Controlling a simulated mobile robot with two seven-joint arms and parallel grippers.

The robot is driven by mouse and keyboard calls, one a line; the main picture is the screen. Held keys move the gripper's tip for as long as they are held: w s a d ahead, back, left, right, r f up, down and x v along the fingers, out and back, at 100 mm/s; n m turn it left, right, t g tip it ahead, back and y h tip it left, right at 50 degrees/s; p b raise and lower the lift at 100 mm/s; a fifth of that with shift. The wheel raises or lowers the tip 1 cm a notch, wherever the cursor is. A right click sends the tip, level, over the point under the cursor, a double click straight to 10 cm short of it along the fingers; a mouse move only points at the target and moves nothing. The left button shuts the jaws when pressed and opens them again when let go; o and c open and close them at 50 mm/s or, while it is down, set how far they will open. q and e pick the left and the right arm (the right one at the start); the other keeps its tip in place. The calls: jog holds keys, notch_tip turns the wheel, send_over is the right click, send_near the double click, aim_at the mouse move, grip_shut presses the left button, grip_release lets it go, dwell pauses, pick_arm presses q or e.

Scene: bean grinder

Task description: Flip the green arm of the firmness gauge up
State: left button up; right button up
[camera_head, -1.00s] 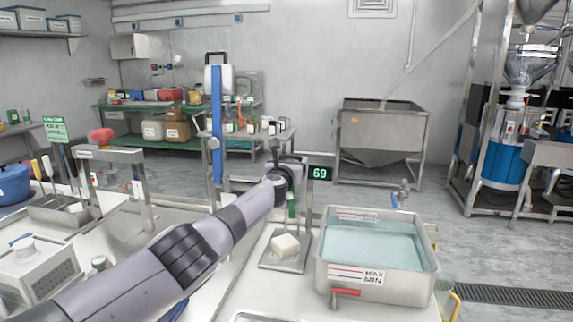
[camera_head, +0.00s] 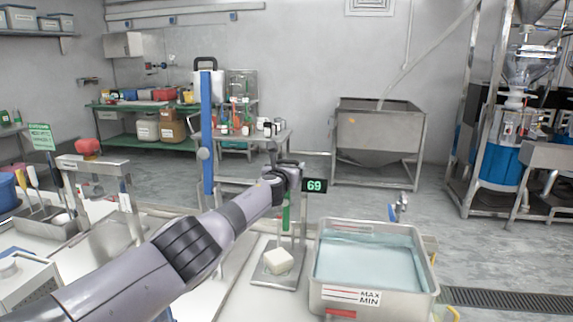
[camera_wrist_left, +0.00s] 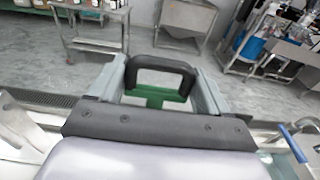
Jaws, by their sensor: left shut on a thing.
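The firmness gauge stands left of the water tank, with a dark display (camera_head: 314,185) reading 69 in green. Its green arm (camera_head: 286,215) shows as an upright strip below my left gripper (camera_head: 287,172). A pale block (camera_head: 278,261) sits on the gauge's metal base (camera_head: 266,279). The fingertips' exact contact is hidden. My right gripper is not visible.
A metal tank (camera_head: 370,262) of water, marked MAX and MIN, stands close right of the gauge. A blue upright bar (camera_head: 207,135) stands left of the gripper. A metal frame (camera_head: 100,162) and trays are further left. Open floor lies behind the gauge.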

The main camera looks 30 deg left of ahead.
pick_arm(q)
jog(key=shift+w+d+r, duration=0.1)
jog(key=shift+d+r, duration=0.05)
jog(key=shift+r, duration=0.05)
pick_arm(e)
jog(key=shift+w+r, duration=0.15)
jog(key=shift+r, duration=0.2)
pick_arm(q)
jog(key=shift+w+r+p, duration=0.1)
jog(key=shift+r+p, duration=0.2)
jog(key=shift+r, duration=0.1)
jog(key=o, duration=1.2)
jog(key=shift+w+f, duration=0.2)
jog(key=shift+w, duration=0.05)
jog(key=shift+w+f, duration=0.2)
jog(key=shift+f, duration=0.25)
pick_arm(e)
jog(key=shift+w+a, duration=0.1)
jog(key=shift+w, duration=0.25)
pick_arm(q)
jog(key=shift+s+a+f+g, duration=0.1)
jog(key=shift+a+g, duration=0.1)
jog(key=shift+g, duration=0.1)
